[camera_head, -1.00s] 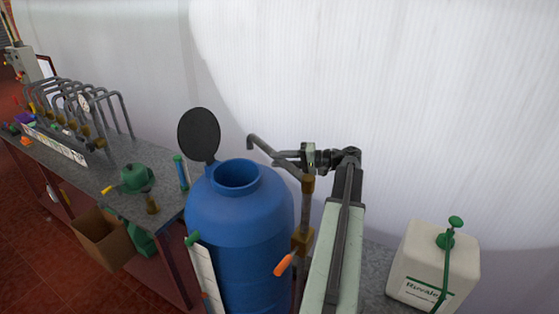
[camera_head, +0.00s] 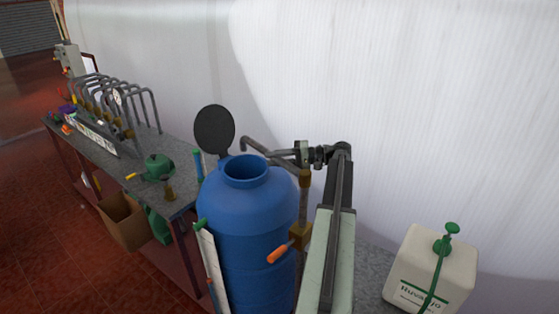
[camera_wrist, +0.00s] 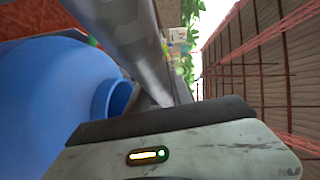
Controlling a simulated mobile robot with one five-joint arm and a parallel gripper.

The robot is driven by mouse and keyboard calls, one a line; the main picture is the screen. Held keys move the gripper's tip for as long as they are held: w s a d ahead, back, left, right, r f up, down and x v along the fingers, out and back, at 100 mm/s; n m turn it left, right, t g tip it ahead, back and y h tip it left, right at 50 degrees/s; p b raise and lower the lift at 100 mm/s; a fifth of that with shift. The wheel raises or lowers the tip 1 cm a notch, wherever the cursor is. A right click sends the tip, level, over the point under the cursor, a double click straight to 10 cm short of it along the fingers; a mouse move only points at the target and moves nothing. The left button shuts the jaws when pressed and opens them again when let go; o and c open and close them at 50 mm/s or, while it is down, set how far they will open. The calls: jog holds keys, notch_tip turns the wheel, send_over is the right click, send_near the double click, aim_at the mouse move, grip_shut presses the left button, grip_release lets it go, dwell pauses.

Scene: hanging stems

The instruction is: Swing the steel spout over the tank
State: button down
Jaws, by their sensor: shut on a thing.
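The steel spout (camera_head: 270,151) is a grey bent pipe rising from a brass-collared upright and reaching left, its end turned down. The blue tank (camera_head: 248,210) stands left of the upright, with its round mouth (camera_head: 245,168) open. In the head view the spout's tip appears just above and behind the mouth's far rim; the exact depth is hard to tell. My gripper (camera_head: 300,153) is shut on the spout's arm, right of the tip. In the wrist view the spout (camera_wrist: 135,45) runs diagonally past the jaw, with the tank (camera_wrist: 55,95) at left; the tip is hidden.
A black round lid (camera_head: 214,130) stands raised behind the tank. An orange-handled valve (camera_head: 279,253) sits on the upright. A white jug (camera_head: 432,270) is at right.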

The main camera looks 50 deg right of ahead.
jog(key=c, duration=1.1)
grip_release()
jog(key=shift+w+a, duration=0.15)
jog(key=shift+a, duration=0.05)
jog(key=shift+d, duration=0.25)
jog(key=shift+s, duration=0.2)
jog(key=p+v, duration=0.1)
jog(key=v, duration=0.7)
jog(key=shift+w, duration=0.1)
